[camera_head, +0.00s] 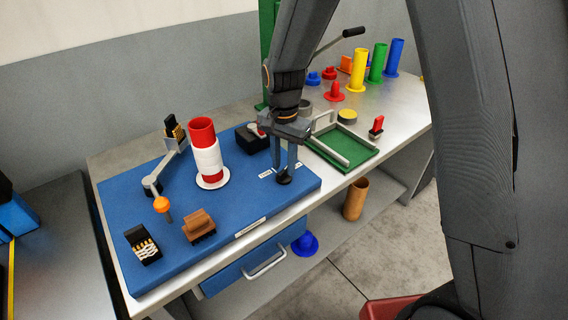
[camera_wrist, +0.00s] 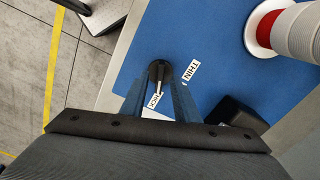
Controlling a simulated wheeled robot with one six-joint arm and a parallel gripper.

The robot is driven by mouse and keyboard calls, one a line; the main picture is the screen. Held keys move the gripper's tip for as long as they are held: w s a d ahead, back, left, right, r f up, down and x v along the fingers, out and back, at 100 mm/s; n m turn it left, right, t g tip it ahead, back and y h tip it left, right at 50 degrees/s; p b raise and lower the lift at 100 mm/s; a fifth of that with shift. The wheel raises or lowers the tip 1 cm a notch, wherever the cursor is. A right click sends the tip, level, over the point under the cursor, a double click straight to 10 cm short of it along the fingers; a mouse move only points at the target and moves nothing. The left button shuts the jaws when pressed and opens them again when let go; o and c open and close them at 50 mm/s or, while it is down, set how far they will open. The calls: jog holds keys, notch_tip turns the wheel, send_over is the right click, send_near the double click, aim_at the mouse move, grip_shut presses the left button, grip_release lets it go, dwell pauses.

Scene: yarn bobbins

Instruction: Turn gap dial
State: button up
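The gap dial (camera_head: 284,179) is a small round black knob near the front right of the blue board. It also shows in the wrist view (camera_wrist: 157,70), with a pale pointer line. This line points toward the label reading THICK (camera_wrist: 154,101); the label THIN (camera_wrist: 191,72) lies to the right. My gripper (camera_head: 285,168) points down at the dial, its two blue fingers apart. In the wrist view my gripper (camera_wrist: 159,84) has one fingertip at each side of the dial. I cannot tell whether they touch it.
A red bobbin with white yarn (camera_head: 208,158) stands left of my gripper. A black block (camera_head: 252,138) is close behind it. A green tray (camera_head: 342,150) lies to the right. The blue board (camera_head: 120,200) is bare around the dial, near its front edge.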

jog(key=shift+f, duration=0.75)
jog(key=shift+c, duration=0.4)
grip_shut()
jog(key=shift+n, duration=0.3)
jog(key=n, duration=0.9)
jog(key=shift+n, duration=2.2)
